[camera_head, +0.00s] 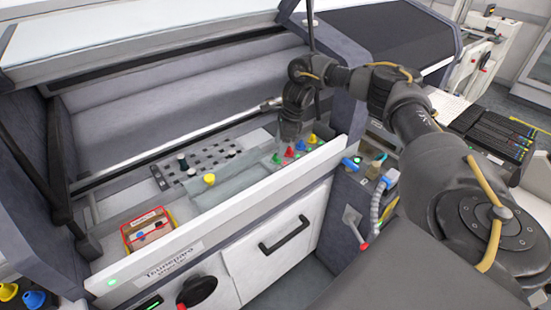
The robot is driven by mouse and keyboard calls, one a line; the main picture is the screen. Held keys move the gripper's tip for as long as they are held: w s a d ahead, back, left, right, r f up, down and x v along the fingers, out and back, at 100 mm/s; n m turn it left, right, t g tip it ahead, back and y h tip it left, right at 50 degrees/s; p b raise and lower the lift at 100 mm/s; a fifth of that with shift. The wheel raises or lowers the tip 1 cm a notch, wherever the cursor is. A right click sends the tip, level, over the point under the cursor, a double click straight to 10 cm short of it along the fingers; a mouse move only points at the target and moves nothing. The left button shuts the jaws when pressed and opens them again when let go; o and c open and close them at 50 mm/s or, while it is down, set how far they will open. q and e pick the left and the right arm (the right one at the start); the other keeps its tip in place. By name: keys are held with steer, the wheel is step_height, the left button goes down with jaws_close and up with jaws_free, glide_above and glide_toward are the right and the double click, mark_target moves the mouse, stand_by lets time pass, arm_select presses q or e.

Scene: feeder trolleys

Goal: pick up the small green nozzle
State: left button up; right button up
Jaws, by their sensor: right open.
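The small green nozzle (277,158) stands at the left end of a short row on the light ledge inside the machine's front edge. My right gripper (287,141) comes in from the right and points down, just above and behind the green and red nozzles. It is open and holds nothing that I can see. Its fingertips are small and dark, so the exact gap to the green nozzle is unclear. My left gripper is not in view.
Another yellow nozzle (209,179) stands apart, further left on the ledge. A dark plate with holes (205,157) lies behind it. A red-and-yellow box (148,230) sits at the left. The machine's white front wall (230,205) runs along the near side.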

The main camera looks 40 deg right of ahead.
steer(key=shift+a+f+p, duration=0.15)
steer(key=shift+f+p, duration=0.05)
steer(key=shift+p, duration=0.2)
steer(key=p+x, duration=0.1)
steer(key=x, duration=0.2)
steer(key=shift+w+a+f+p, duration=0.1)
steer(key=shift+w+f+p, duration=0.05)
steer(key=shift+f+p, duration=0.2)
steer(key=shift+w+a+f, duration=0.1)
steer(key=shift+f, duration=0.35)
steer(key=c, duration=1.1)
steer(key=shift+r, duration=0.1)
steer(key=shift+r+b, duration=0.45)
steer(key=shift+b, duration=0.1)
steer(key=s+r+b, duration=0.1)
steer(key=s+r, duration=0.7)
steer(key=s, duration=0.1)
steer(key=s+r+b, duration=0.1)
steer(key=s+r, duration=0.3)
steer(key=s, duration=0.1)
steer(key=shift+b, duration=0.3)
